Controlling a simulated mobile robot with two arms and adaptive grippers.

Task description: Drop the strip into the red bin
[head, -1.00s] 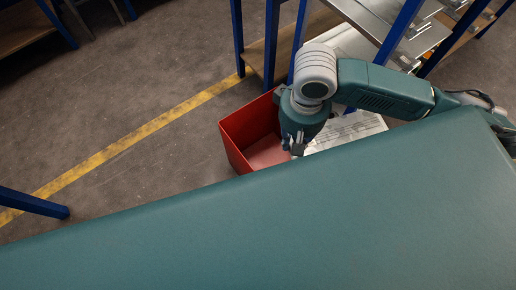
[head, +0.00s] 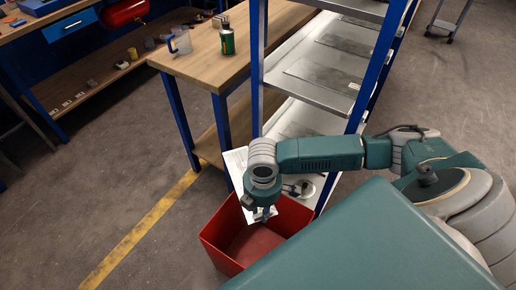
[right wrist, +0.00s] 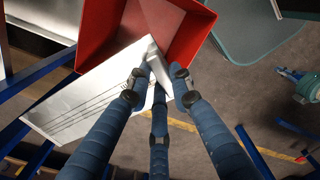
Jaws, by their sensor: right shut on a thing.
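The red bin (head: 232,228) stands on the floor, open at the top, below my right gripper (head: 264,218). The right gripper is over the bin opening, pointing down. In the right wrist view, its fingers (right wrist: 157,84) are shut on the edge of the strip (right wrist: 88,97), a pale metal sheet with thin dark lines and a bent edge. The strip reaches past the bin's rim (right wrist: 88,45) on one side; whether it touches the rim cannot be told. In the head view, the arm hides much of the strip. My left gripper is not in view.
A blue-framed metal shelf (head: 322,70) stands close behind the bin.

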